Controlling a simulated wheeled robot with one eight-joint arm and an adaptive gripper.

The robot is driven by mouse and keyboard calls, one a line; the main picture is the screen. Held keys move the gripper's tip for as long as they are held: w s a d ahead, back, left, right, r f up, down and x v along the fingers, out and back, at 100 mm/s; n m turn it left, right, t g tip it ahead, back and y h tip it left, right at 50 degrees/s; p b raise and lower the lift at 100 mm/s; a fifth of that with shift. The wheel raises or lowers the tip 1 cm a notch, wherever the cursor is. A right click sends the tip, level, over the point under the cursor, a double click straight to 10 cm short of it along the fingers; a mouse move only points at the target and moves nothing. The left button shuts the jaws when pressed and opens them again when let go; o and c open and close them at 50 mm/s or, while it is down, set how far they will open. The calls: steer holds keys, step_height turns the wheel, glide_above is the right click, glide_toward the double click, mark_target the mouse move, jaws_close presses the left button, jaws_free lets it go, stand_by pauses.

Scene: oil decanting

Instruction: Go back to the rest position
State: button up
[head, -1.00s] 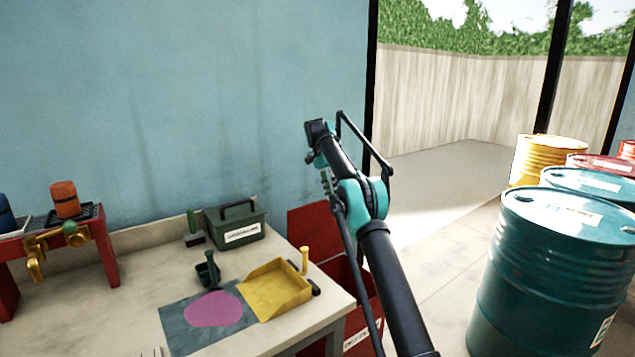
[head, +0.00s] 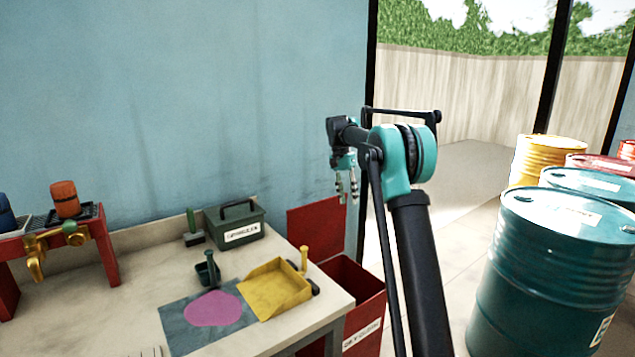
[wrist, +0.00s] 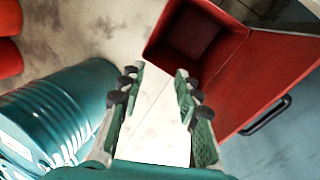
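My gripper (head: 346,188) hangs pointing down in the head view, to the right of the workbench and above the red bin. In the wrist view its two green fingers (wrist: 158,100) are spread wide apart with nothing between them. Bare floor shows through the gap. My gripper touches nothing that I can see.
A workbench (head: 130,290) holds a yellow dustpan (head: 272,290), a dark scoop (head: 208,270), a green box (head: 238,226) and a pink patch (head: 213,308). The open red bin (head: 362,284) stands beside it. Teal (head: 555,265) and yellow drums (head: 548,160) stand right.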

steer(key=s+d+f+n+t, duration=0.2)
steer(key=s+f, duration=0.4)
steer(key=s, duration=0.8)
steer(key=s+d+f+n+t+y, duration=0.1)
steer(key=s+f, duration=0.5)
steer(key=s, duration=0.9)
steer(key=s+d+f+n+t+y, duration=0.1)
steer(key=s+d+f+n+t, duration=0.2)
steer(key=s+f, duration=0.4)
steer(key=s+d+n, duration=0.1)
steer(key=s+d, duration=0.1)
steer(key=s, duration=0.5)
steer(key=shift+s, duration=0.15)
